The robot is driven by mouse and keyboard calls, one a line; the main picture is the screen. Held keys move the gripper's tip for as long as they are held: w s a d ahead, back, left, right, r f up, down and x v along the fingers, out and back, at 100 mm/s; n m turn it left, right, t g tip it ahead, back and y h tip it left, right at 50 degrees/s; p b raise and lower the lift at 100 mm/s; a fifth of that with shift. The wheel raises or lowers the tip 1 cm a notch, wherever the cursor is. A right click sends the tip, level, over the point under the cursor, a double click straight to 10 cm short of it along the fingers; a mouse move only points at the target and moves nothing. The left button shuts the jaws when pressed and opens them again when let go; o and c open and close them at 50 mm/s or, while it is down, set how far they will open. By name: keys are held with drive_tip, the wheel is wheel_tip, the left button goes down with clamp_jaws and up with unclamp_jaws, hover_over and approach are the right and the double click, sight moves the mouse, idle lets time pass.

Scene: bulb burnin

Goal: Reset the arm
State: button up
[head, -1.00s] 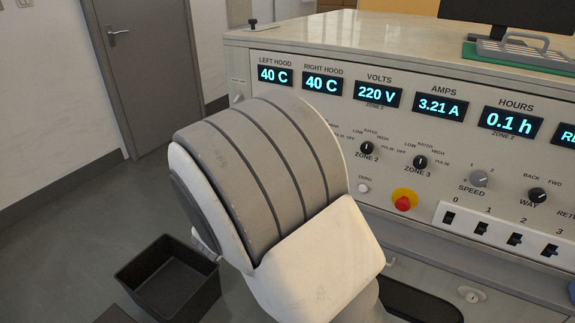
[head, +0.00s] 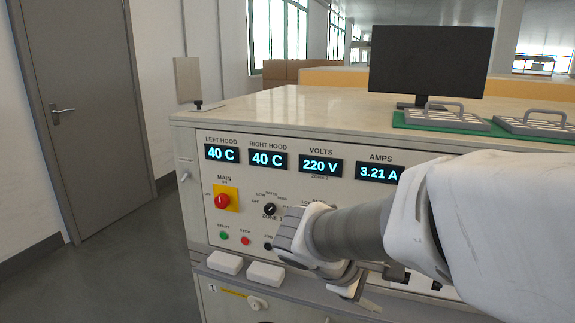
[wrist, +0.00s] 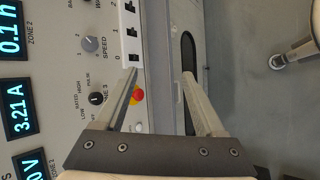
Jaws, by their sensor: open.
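My arm (head: 375,230) reaches in from the right across the front of the control panel (head: 190,150) in the head view. My gripper (wrist: 160,74) shows in the wrist view with its two fingers apart and nothing between them. There the fingers lie in front of the panel's lower part, near the red stop button (wrist: 138,96) and the row of rocker switches (wrist: 132,32). I cannot tell whether a finger touches the panel. In the head view my arm hides the right part of the panel.
The cabinet top (head: 290,108) holds a monitor (head: 430,62) and grey trays (head: 445,118) on a green mat. The red main switch (head: 223,201) and zone 1 knob (head: 269,209) are left of my wrist. Floor is clear at left, before the grey door (head: 85,120).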

drive_tip(key=s+a+r+m+t+y, duration=0.1)
drive_tip(key=s+r+m+y, duration=0.2)
drive_tip(key=s+m+y, duration=0.65)
drive_tip(key=s+r+h+p, duration=0.1)
drive_tip(key=s+r+p, duration=0.1)
drive_tip(key=r+p, duration=0.7)
drive_tip(key=s+r+h+p, duration=0.1)
drive_tip(key=s+r+p, duration=0.1)
drive_tip(key=r+p, duration=0.7)
drive_tip(key=shift+a+r+m+p, duration=0.25)
drive_tip(key=shift+r+m+p, duration=0.15)
drive_tip(key=shift+p, duration=0.25)
